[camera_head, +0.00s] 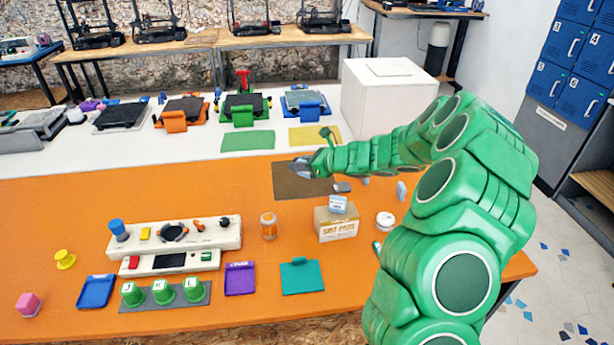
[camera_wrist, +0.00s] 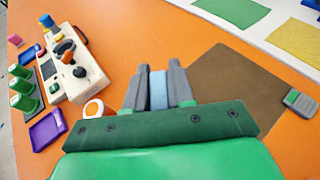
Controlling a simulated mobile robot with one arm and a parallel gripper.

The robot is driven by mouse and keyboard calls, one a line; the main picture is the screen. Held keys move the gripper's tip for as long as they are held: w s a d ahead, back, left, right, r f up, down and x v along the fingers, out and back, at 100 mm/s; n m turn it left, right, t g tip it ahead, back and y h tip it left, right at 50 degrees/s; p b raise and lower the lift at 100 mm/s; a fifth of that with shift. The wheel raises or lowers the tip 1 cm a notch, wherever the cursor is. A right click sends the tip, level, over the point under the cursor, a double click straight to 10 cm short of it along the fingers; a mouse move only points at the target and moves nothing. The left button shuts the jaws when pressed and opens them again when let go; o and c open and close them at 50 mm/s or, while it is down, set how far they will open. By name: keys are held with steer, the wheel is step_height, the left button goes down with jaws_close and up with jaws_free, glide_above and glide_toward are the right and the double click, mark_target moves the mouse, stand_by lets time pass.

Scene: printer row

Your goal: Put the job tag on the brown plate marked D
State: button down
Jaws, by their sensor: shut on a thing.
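My gripper (camera_head: 303,166) is over the far part of the brown plate (camera_head: 300,187) in the head view, and how high is hard to judge. In the wrist view my gripper (camera_wrist: 158,85) is shut on a light blue piece, which looks like the job tag (camera_wrist: 158,92), held upright between the grey fingers. The brown plate (camera_wrist: 228,85) lies to the right of the fingers there, bare where it shows. A small grey block (camera_head: 342,187) stands at its near right corner, also in the wrist view (camera_wrist: 301,103). I cannot read a letter on it.
Green (camera_head: 248,140) and yellow (camera_head: 315,135) plates lie behind on the white strip. A cardboard box (camera_head: 337,225), an orange-and-white cylinder (camera_head: 268,226) and a round white item (camera_head: 385,221) stand nearer.

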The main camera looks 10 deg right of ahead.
steer(key=w+d+f, duration=0.1)
steer(key=w+f, duration=0.1)
steer(key=w, duration=0.3)
steer(key=w+d+f+m+t+h, duration=0.1)
steer(key=w+f, duration=0.2)
steer(key=w, duration=0.2)
steer(key=w+d+f+m, duration=0.1)
steer(key=w+d+f, duration=0.1)
steer(key=w+f, duration=0.1)
steer(key=shift+w+f+h, duration=0.15)
steer(key=shift+w+h, duration=0.15)
steer(key=shift+w, duration=0.6)
steer(key=shift+w+f, duration=0.75)
steer(key=shift+f, duration=0.1)
steer(key=shift+w+f, duration=0.15)
steer(key=shift+f, duration=1.5)
steer(key=shift+f, duration=0.15)
steer(key=c, duration=1)
jaws_free()
